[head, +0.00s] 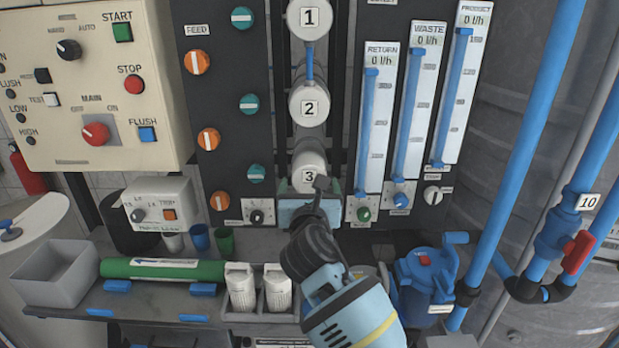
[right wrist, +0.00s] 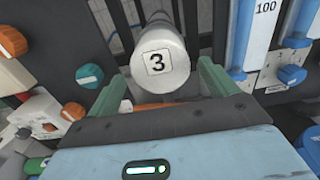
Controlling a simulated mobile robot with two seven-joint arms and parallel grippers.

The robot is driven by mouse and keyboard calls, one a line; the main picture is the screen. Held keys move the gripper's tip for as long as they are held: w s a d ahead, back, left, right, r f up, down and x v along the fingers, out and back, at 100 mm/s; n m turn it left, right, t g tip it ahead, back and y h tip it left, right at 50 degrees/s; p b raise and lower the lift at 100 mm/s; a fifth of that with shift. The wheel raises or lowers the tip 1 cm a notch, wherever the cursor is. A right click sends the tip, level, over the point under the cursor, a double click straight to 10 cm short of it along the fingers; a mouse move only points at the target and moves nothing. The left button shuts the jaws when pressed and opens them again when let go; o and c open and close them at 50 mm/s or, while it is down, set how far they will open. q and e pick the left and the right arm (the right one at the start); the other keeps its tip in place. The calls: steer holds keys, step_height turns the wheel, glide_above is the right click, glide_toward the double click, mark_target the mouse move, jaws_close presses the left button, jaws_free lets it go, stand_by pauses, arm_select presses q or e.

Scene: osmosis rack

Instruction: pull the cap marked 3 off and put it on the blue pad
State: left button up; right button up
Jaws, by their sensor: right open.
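The cap marked 3 (head: 308,166) is a white round cap on the end of the lowest white tube, in the middle of the dark rack. It also shows in the right wrist view (right wrist: 163,62), with its number facing me. My right gripper (head: 309,187) is just below and in front of the cap. Its green fingers (right wrist: 163,82) are spread, one to each side of the cap's lower part, and I cannot tell whether either touches it. Nothing is held. Small blue pads (head: 203,289) lie on the bench at lower left; which one is the task's pad is unclear. My left gripper is out of view.
Caps 1 (head: 309,18) and 2 (head: 309,105) sit above cap 3. Valve knobs flank the tubes at left, flow meters (head: 375,120) at right.

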mark_target(309, 180)
steer(key=shift+w+f, duration=0.1)
steer(key=shift+w, duration=1.05)
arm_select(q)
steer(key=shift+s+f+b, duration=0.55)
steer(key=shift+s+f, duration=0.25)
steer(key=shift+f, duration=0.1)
arm_select(e)
steer(key=shift+w, duration=1.3)
steer(key=c, duration=1.2)
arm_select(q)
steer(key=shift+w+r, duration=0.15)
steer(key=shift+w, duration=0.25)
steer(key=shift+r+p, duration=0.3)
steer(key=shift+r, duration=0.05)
arm_select(e)
steer(key=shift+s, duration=0.25)
